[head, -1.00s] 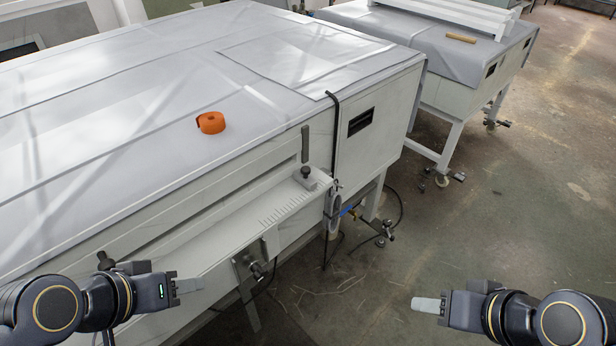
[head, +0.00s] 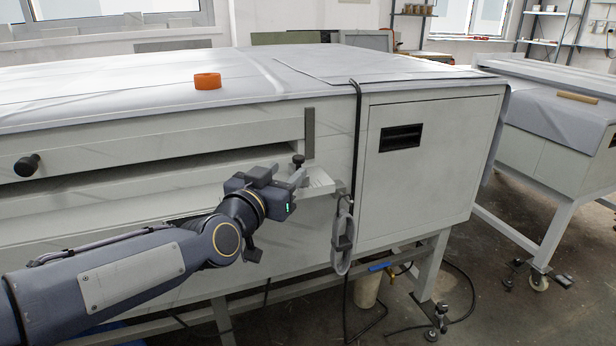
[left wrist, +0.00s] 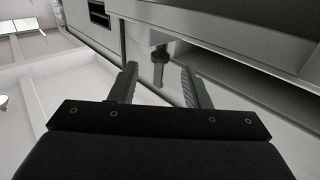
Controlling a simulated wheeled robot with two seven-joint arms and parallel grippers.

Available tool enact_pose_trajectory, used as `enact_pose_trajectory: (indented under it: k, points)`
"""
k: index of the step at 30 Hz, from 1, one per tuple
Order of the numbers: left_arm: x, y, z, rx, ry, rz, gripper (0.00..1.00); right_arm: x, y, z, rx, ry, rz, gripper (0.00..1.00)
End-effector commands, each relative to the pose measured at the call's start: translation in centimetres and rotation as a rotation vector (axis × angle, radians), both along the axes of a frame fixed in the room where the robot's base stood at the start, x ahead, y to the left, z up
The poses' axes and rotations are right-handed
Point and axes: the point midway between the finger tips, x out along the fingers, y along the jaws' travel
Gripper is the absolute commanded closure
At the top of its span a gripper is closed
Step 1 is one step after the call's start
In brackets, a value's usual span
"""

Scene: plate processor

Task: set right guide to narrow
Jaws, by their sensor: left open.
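The guide's body is mostly hidden in the head view by my gripper. Another dark knob (head: 27,166) is at the far left of the slot. My right gripper is out of view.
An orange tape roll (head: 207,81) lies on the covered top of the processor. A second covered table (head: 560,115) stands at the right, with open floor between.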

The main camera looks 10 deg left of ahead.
Motion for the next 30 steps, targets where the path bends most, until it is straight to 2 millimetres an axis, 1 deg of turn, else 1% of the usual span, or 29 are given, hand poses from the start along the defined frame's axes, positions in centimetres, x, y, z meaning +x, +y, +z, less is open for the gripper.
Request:
enact_pose_trajectory:
  k: [6,12,16,23,26,30]
  points:
    - [3.5,-0.7,-0.2,0.0,0.004,-0.001,0.57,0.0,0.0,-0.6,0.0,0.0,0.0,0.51]
    - [5.9,-1.2,-0.1,0.0,0.004,-0.001,0.57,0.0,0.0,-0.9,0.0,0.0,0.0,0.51]
    - [6.6,-1.3,0.0,0.0,0.003,-0.001,0.57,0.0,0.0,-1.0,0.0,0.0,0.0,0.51]
    - [6.7,-1.3,0.0,0.0,0.003,-0.001,0.57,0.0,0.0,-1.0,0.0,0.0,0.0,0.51]
    - [6.6,-1.3,0.0,0.0,0.003,-0.001,0.68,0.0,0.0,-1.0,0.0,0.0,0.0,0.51]
    - [6.6,-1.3,0.0,0.0,0.003,-0.001,0.86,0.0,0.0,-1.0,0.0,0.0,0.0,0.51]
